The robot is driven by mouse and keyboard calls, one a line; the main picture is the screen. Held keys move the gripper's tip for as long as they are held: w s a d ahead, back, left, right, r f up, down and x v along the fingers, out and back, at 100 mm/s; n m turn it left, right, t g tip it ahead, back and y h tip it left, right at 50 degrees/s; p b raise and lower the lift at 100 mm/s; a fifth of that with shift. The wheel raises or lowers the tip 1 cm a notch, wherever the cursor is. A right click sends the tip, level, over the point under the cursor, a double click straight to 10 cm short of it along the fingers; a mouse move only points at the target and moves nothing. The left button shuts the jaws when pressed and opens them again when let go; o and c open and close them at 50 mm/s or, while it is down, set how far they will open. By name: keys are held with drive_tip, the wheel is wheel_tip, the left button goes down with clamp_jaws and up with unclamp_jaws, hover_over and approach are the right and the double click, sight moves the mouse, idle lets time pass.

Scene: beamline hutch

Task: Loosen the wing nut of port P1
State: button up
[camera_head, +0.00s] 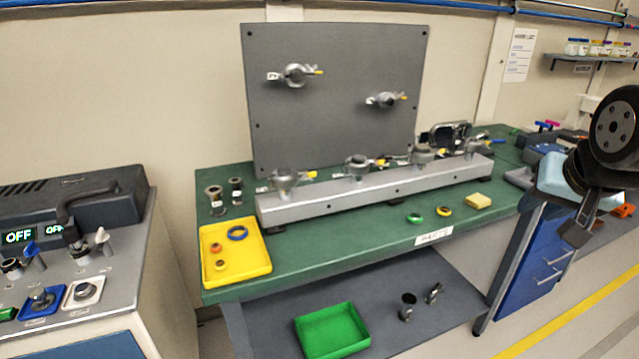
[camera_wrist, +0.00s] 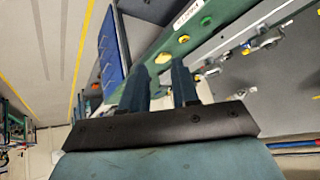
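Several clamped ports sit along a grey rail (camera_head: 380,193) on the green bench, each with a metal clamp and a yellow-tipped wing nut. The leftmost clamp (camera_head: 286,180) and a second clamp (camera_head: 357,166) show clearly. Two more clamps, an upper left one (camera_head: 295,75) and a lower right one (camera_head: 384,100), are on the upright grey panel (camera_head: 340,130). In the head view my arm is at the far right, away from the clamps.
A yellow tray (camera_head: 262,268) with rings is on the bench's left end. A green tray (camera_head: 350,340) sits on the lower shelf. A control console (camera_head: 130,270) stands left.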

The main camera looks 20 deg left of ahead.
drive_tip(key=w+a+f+m+t+y, duration=0.25)
drive_tip(key=w+a, duration=0.35)
drive_tip(key=a, duration=0.4)
drive_tip(key=w+a+f+m+t+y, duration=0.1)
drive_tip(key=w+a+f+m+y, duration=0.2)
drive_tip(key=w+a, duration=0.5)
drive_tip(key=s+a+f+m+t+y, duration=0.1)
drive_tip(key=s+a+f+m+y, duration=0.1)
drive_tip(key=a, duration=0.7)
drive_tip(key=s+a+f+m+t+y, duration=0.2)
drive_tip(key=s+a+f+m+y, duration=0.1)
drive_tip(key=a+f, duration=0.3)
drive_tip(key=s+a, duration=0.1)
drive_tip(key=a, duration=0.1)
drive_tip(key=shift+s+a, duration=0.35)
drive_tip(key=shift+a, duration=0.1)
